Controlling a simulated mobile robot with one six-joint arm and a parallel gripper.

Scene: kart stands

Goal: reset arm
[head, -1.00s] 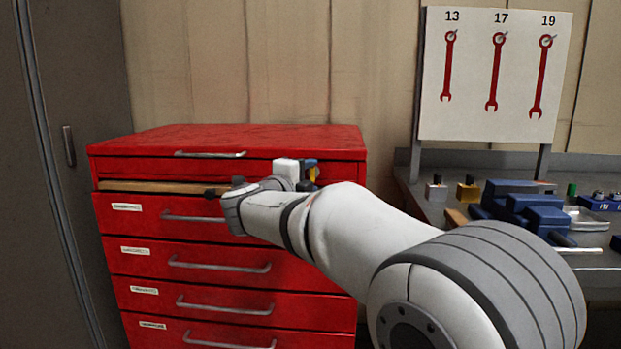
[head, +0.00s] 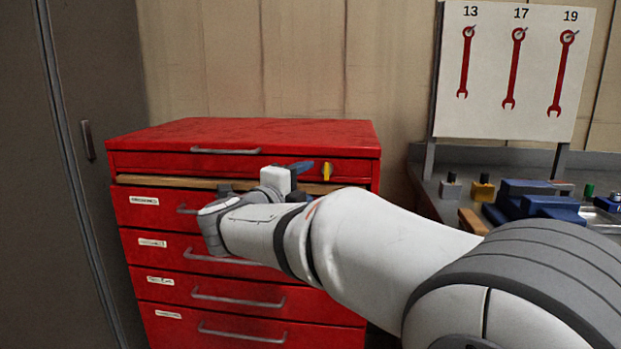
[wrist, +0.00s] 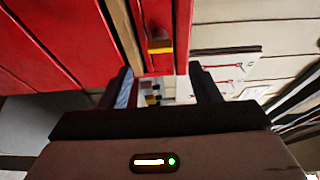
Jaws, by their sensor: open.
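My arm (head: 350,240) reaches from the lower right across the front of a red drawer cabinet (head: 240,133) in the head view. In the wrist view my gripper (wrist: 162,83) is open, its two dark fingers apart with nothing held between them. The red cabinet front lies ahead and to the left there. A small yellow piece (head: 327,171) is on the right of the cabinet's top front; a yellow-edged piece shows beyond the fingers in the wrist view (wrist: 160,46). My fingertips are hard to make out in the head view.
A wooden strip (head: 155,181) runs under the cabinet's top drawer. Several drawers with metal handles (head: 238,299) sit below. To the right are a workbench with a blue vise (head: 530,200) and a wrench board (head: 515,70). A grey locker (head: 75,200) stands left.

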